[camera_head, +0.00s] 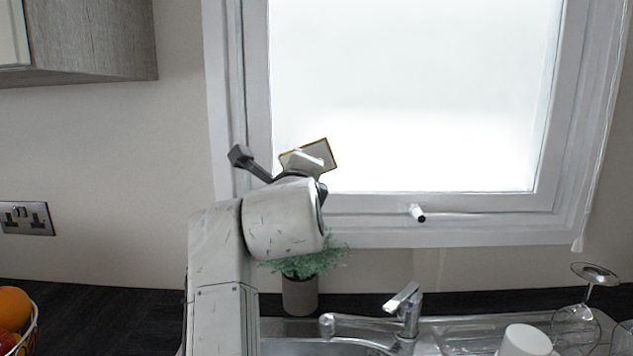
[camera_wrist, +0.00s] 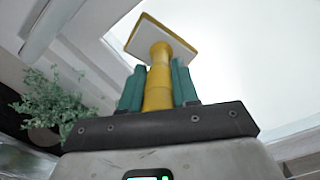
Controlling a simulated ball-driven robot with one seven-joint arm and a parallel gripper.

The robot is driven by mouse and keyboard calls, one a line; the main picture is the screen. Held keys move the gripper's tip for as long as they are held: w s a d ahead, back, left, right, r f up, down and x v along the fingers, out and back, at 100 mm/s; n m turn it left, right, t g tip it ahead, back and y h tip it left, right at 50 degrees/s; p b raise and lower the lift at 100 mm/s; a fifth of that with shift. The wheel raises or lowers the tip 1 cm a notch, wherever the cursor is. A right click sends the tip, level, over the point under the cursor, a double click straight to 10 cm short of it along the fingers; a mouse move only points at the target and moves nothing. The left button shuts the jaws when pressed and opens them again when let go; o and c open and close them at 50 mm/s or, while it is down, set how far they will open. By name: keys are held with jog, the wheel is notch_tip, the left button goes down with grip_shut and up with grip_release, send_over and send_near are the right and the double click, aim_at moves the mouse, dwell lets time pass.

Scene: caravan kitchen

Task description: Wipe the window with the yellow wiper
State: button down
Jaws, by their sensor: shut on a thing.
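The window (camera_head: 430,95) is a bright frosted pane in a white frame, filling the upper right of the head view. It also fills the upper right of the wrist view (camera_wrist: 250,60). The yellow wiper (camera_wrist: 159,75) has a yellow handle and a flat pale head with a yellow edge. My gripper (camera_wrist: 160,88) is shut on the handle, with a teal finger on each side. In the head view the wiper's head (camera_head: 318,156) is tilted in front of the pane's lower left corner. My wrist hides the handle there. I cannot tell whether the head touches the glass.
A potted plant (camera_head: 300,292) stands below the window, close to my arm. A tap (camera_head: 405,308), an upturned white cup (camera_head: 526,341) and a glass (camera_head: 590,275) are at the sink. A window handle (camera_head: 416,212) sticks out of the lower frame. A fruit basket (camera_head: 32,335) is at left.

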jog(key=shift+s+a+f+b, duration=0.1)
jog(key=shift+s+a+b, duration=0.25)
jog(key=shift+s, duration=0.5)
jog(key=shift+s+a+r+b, duration=0.1)
jog(key=shift+s+a+b, duration=0.2)
jog(key=shift+s, duration=0.55)
jog(key=shift+s+a+f+b, duration=0.1)
jog(key=shift+s+a+b, duration=0.25)
jog(key=shift+s, duration=0.5)
jog(key=shift+d, duration=0.15)
